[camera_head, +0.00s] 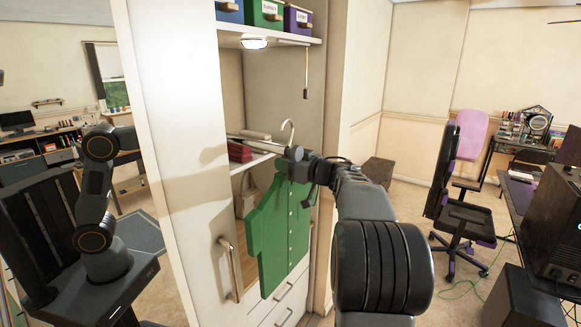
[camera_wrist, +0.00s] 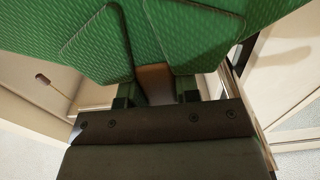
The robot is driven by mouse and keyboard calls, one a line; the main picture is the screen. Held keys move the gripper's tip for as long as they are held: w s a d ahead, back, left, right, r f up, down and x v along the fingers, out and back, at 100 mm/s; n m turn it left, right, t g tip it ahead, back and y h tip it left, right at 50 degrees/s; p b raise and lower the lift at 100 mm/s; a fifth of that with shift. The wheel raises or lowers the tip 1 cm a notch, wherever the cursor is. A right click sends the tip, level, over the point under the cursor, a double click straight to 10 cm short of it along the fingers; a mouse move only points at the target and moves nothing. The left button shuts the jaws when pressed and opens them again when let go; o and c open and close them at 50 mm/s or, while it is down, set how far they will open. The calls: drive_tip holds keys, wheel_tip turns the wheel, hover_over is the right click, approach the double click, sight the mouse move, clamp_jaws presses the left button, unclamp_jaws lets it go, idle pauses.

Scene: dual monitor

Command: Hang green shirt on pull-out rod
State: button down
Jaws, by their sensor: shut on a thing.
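The green shirt (camera_head: 278,235) hangs upright on a hanger, its pale hook (camera_head: 288,130) rising above the collar. My gripper (camera_head: 297,160) is shut on the hanger just below the hook, in front of the open wardrobe. In the wrist view the green shirt (camera_wrist: 190,35) fills the top, and the brown hanger (camera_wrist: 154,82) runs between my gripper's fingers (camera_wrist: 156,98). A light horizontal bar (camera_head: 262,143) shows behind and left of the hook; I cannot tell whether it is the pull-out rod or whether the hook touches it.
The wardrobe has an upper shelf (camera_head: 268,38) with blue, green and purple boxes, and a hanging pull cord (camera_head: 306,85). A door handle (camera_head: 231,268) sticks out left of the shirt. Drawers (camera_head: 290,292) lie below. An office chair (camera_head: 462,200) stands at right.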

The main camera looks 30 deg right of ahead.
sight(266, 191)
drive_tip(key=shift+s+a+f+b, duration=0.1)
drive_tip(key=shift+s+a+b, duration=0.55)
drive_tip(key=shift+a+b, duration=0.65)
drive_tip(key=shift+s+a+r+b, duration=0.1)
drive_tip(key=shift+s+a+b, duration=0.55)
drive_tip(key=shift+a+b, duration=0.6)
drive_tip(key=shift+s+a+f+b, duration=0.1)
drive_tip(key=shift+s+a+b, duration=0.7)
drive_tip(key=shift+a, duration=0.8)
drive_tip(key=shift+w+a+f, duration=0.1)
drive_tip(key=shift+a, duration=0.05)
drive_tip(key=shift+f+b, duration=0.5)
drive_tip(key=shift+f, duration=0.25)
drive_tip(key=c, duration=0.8)
unclamp_jaws()
drive_tip(key=shift+f, duration=0.1)
drive_tip(key=b+v, duration=0.1)
drive_tip(key=v, duration=1.3)
drive_tip(key=shift+w+b, duration=0.1)
drive_tip(key=shift+b, duration=0.3)
